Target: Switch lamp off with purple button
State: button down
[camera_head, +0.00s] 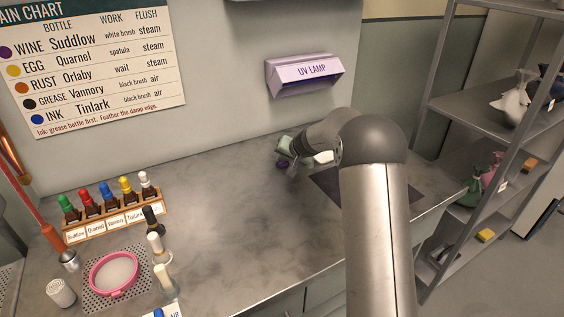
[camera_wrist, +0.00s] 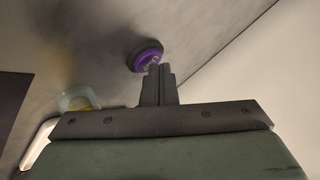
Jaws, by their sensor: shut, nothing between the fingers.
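The UV lamp (camera_head: 304,73) is a lilac hood fixed to the wall, with "UV LAMP" on its front. No clear glow shows under it. The purple button (camera_head: 282,164) sits on the counter below the lamp, partly hidden by my gripper in the head view. In the wrist view the purple button (camera_wrist: 148,57) is round with a dark base. My gripper (camera_wrist: 160,70) is shut and empty, with its fingertips at the button's near edge. I cannot tell whether they touch it. In the head view my gripper (camera_head: 291,165) is low over the counter.
A dark mat (camera_head: 330,186) lies beside my gripper, partly behind my arm. A bottle rack (camera_head: 115,216), a pink hoop (camera_head: 114,273) and brushes stand at the left. A metal shelf (camera_head: 480,105) stands at the right. The counter's middle (camera_head: 225,215) is clear.

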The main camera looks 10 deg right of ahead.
jog(key=shift+r+p, duration=1.55)
jog(key=shift+r, duration=1.55)
jog(key=shift+s+a+r, duration=0.1)
jog(key=shift+s+a, duration=0.05)
jog(key=shift+s, duration=0.05)
jog(key=n+g, duration=0.2)
send_near(284, 165)
jog(key=s+a+r, duration=0.5)
jog(key=s+a, duration=0.1)
jog(key=a, duration=0.1)
jog(key=s+n+g, duration=0.1)
jog(key=s+g, duration=0.2)
jog(key=s, duration=1)
jog(key=s+d+f+g+h, duration=0.1)
jog(key=s, duration=1.1)
jog(key=s+d+f+n+g+h, duration=0.1)
jog(key=s+f+g+h, duration=0.1)
jog(key=s, duration=1.1)
jog(key=shift+s+d+f+h, duration=0.2)
jog(key=shift+s+d+h, duration=0.05)
jog(key=shift+h, duration=0.05)
